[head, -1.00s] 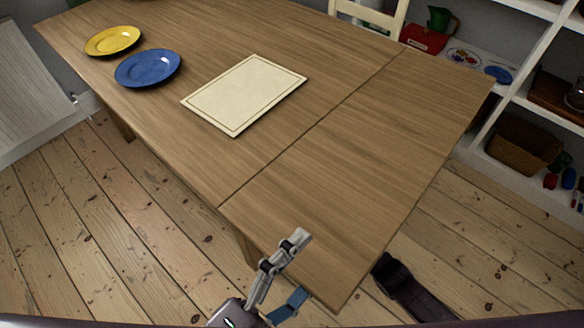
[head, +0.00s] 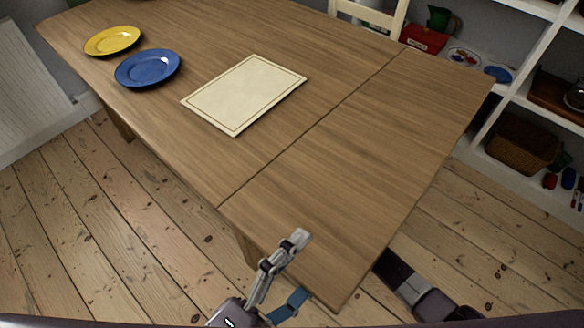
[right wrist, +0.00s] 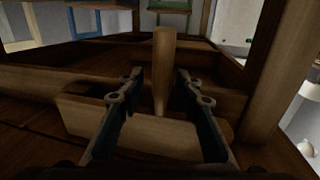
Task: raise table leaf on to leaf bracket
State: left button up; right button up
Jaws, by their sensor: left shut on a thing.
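The wooden table leaf (head: 385,165) is up, looking about level with the table top (head: 215,140), a thin seam between them. My left gripper (head: 288,250) is shut on the leaf's near edge, close to the seam. In the head view, my right arm passes beneath the leaf's right edge and its gripper is hidden. In the right wrist view, my right gripper (right wrist: 160,88) is open beneath the table. Its fingers stand on either side of an upright wooden piece, apparently the leaf bracket (right wrist: 164,65), with gaps visible on both sides.
A cream board (head: 245,93), a blue plate (head: 148,68) and a yellow plate (head: 112,40) lie on the table top. A chair (head: 370,14) stands behind. Shelves with a basket (head: 522,145) are at the right. The leaf's top is bare.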

grip_shut()
jog(key=shift+d, duration=0.15)
dwell(0.4)
